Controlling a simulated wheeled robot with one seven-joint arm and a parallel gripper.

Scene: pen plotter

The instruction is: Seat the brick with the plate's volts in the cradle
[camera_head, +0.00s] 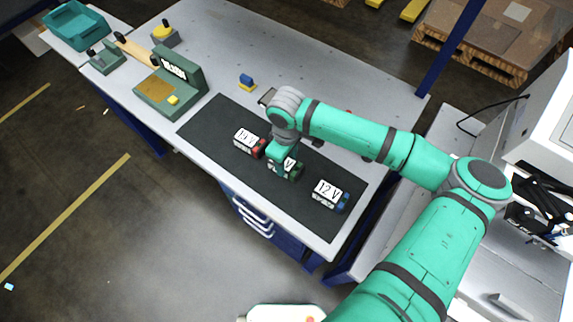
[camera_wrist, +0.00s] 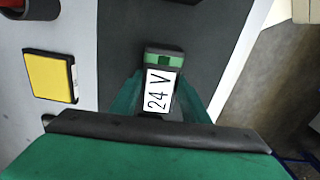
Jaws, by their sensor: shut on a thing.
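My gripper (camera_head: 281,158) is shut on the middle brick, which has a white 24 V label and a green end (camera_head: 296,172). This brick also shows between my fingers in the wrist view (camera_wrist: 157,92), over the dark mat. In the head view my gripper hides part of it, and I cannot tell whether it is lifted. A brick with a red end (camera_head: 246,141) lies to its left; its label looks like 19 V. A 12 V brick with a blue end (camera_head: 328,193) lies to its right. The green plotter (camera_head: 172,88) carries a small lettered plate (camera_head: 174,68), too small to read. I cannot identify the cradle for certain.
The dark mat (camera_head: 215,118) lies along the table's front edge. A small blue and yellow block (camera_head: 246,81) stands behind it. A teal bin (camera_head: 77,28), a small green stand (camera_head: 107,58) and a yellow-topped grey item (camera_head: 164,33) are at the far left. The table's back middle is mostly clear.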

